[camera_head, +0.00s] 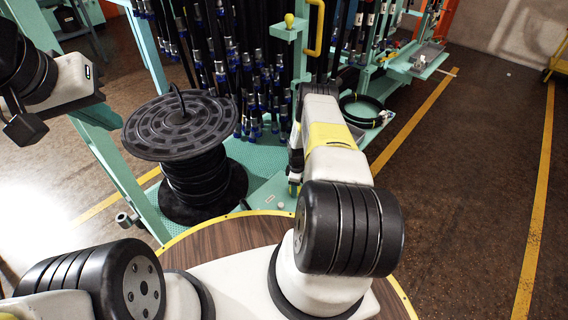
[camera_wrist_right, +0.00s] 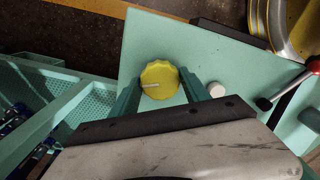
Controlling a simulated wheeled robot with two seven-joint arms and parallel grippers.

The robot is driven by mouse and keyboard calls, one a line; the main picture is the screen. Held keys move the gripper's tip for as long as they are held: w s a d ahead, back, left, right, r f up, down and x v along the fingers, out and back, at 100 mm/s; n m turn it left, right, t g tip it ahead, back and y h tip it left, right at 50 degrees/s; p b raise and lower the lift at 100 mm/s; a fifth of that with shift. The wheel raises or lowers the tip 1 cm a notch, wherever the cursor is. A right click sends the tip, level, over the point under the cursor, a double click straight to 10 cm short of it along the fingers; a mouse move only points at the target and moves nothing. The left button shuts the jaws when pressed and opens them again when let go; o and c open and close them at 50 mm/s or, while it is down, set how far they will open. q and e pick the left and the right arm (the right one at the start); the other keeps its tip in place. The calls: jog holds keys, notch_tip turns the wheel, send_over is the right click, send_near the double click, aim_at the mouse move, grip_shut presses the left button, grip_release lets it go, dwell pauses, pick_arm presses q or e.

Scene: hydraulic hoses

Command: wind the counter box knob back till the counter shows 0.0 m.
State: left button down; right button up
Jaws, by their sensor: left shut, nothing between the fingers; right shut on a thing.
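The yellow knob (camera_wrist_right: 160,80), scalloped with a white pointer line, stands on a teal panel (camera_wrist_right: 215,55) in the right wrist view. My right gripper (camera_wrist_right: 159,86) has its two teal fingers on either side of the knob, shut on it. In the head view my right arm reaches forward and down, and its gripper (camera_head: 294,172) is mostly hidden by the arm. My left gripper (camera_head: 25,128) is at the far left of the head view, shut, empty and clear of everything. The counter's reading does not show in either view.
A white round button (camera_wrist_right: 217,89) sits beside the knob. A red-tipped lever (camera_wrist_right: 314,66) and a yellow-rimmed metal part (camera_wrist_right: 286,28) are at the right. In the head view a black hose reel (camera_head: 185,128) stands left of my right arm, before racks of hanging hoses (camera_head: 245,70).

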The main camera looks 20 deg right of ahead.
jog(key=shift+m, duration=2.4)
dwell(1.4)
jog(key=shift+m, duration=2.4)
dwell(1.8)
